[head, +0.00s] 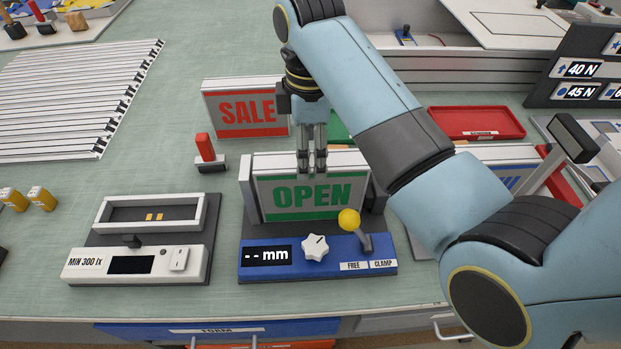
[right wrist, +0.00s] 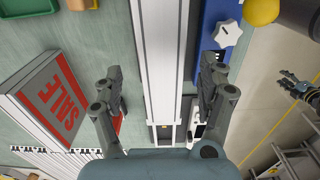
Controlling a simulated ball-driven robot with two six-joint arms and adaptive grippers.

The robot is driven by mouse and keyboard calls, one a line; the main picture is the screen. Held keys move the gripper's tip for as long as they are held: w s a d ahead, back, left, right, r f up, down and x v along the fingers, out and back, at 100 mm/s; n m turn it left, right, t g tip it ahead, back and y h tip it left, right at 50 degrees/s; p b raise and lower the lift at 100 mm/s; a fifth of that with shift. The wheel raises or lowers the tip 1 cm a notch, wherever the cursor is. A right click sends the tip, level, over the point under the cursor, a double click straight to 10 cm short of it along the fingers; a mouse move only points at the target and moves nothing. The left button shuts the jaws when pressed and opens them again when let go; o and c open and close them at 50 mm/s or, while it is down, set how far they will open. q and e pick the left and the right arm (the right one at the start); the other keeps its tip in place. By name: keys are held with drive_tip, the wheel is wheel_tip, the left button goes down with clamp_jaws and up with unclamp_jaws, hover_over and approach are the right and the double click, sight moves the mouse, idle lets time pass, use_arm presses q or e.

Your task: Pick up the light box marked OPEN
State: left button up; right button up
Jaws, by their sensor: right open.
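The light box marked OPEN (head: 313,195), with a pale frame and green letters, stands upright directly behind a blue base (head: 318,258). My right gripper (head: 312,168) points down at its top edge in the head view. In the right wrist view the open fingers (right wrist: 163,85) sit on either side of the long pale box top (right wrist: 160,40), with gaps visible on both sides. The blue base has a "-- mm" display, a white knob (head: 315,247) and a yellow-tipped lever (head: 349,220) by FREE and CLAMP labels. A dark gripper, seemingly my left (right wrist: 300,88), shows small at the right edge.
A red SALE box (head: 246,112) stands behind to the left, near a small red-handled tool (head: 205,147). A light meter station (head: 136,262) lies front left. A red tray (head: 477,122) is back right.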

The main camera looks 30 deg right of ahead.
sight(311, 177)
drive_tip(key=shift+s+f, duration=0.15)
drive_tip(key=shift+f, duration=1.15)
wheel_tip(311, 177, down, 4)
drive_tip(key=shift+r+p, duration=0.15)
drive_tip(key=shift+p, duration=0.55)
drive_tip(key=shift+f, duration=0.55)
use_arm(q)
drive_tip(key=shift+w+r, duration=0.1)
drive_tip(key=shift+r, duration=0.6)
use_arm(e)
drive_tip(key=c, duration=0.7)
use_arm(q)
drive_tip(key=shift+s, duration=0.35)
use_arm(e)
clamp_jaws()
